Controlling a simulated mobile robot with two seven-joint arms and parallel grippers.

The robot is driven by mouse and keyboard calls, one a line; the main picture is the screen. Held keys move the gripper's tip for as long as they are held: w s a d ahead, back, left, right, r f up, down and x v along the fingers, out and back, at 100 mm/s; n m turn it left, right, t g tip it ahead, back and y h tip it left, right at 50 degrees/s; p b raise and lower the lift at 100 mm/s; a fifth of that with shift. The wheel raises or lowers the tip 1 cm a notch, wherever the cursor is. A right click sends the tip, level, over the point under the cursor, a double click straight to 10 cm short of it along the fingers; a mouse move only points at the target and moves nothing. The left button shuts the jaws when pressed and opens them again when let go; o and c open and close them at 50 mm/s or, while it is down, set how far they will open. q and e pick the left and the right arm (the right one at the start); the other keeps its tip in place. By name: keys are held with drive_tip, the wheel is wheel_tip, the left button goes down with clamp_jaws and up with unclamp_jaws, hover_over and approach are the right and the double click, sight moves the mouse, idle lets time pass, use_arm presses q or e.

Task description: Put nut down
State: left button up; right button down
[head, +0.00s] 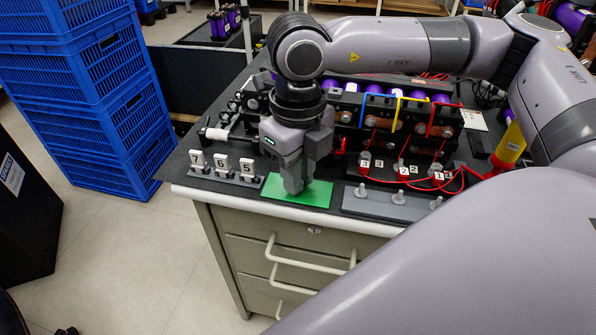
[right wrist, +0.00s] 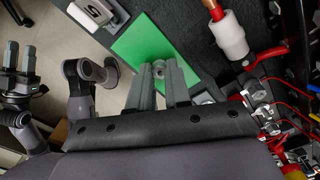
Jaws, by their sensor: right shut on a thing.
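My right gripper (head: 293,190) points down over the green mat (head: 318,194) at the table's front edge. In the right wrist view its two fingers (right wrist: 165,75) are shut on a small grey nut (right wrist: 159,66) at their tips, with the green mat (right wrist: 135,45) behind. The head view hides the nut behind the fingers, and I cannot tell whether it touches the mat. My left gripper (right wrist: 19,58) shows small at the left of the right wrist view, away from the table, with its fingers apart and nothing seen between them.
Numbered holders (head: 222,166) stand left of the mat. A grey strip with upright bolts (head: 397,198) lies right of it. Behind are the busbar assembly (head: 380,110) and red cables (head: 462,178). Blue crates (head: 90,100) are stacked on the floor at left.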

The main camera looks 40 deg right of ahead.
drive_tip(key=shift+f, duration=0.1)
use_arm(q)
drive_tip(key=shift+w+d+r, duration=0.1)
drive_tip(key=shift+d+r, duration=0.05)
use_arm(e)
drive_tip(key=c, duration=1.1)
unclamp_jaws()
use_arm(q)
drive_tip(key=shift+r, duration=0.1)
use_arm(e)
drive_tip(key=shift+r, duration=0.4)
use_arm(q)
drive_tip(key=shift+s+a+f+n+y+p, duration=0.15)
drive_tip(key=shift+s+a+f+p, duration=0.15)
drive_tip(key=shift+a+p, duration=0.3)
drive_tip(key=shift+s+a+f+n+y+p, duration=0.2)
drive_tip(key=shift+a+f+p, duration=0.2)
drive_tip(key=shift+p, duration=0.25)
use_arm(e)
wheel_tip(320, 180, up, 12)
drive_tip(key=shift+f, duration=0.2)
use_arm(q)
drive_tip(key=shift+r, duration=0.1)
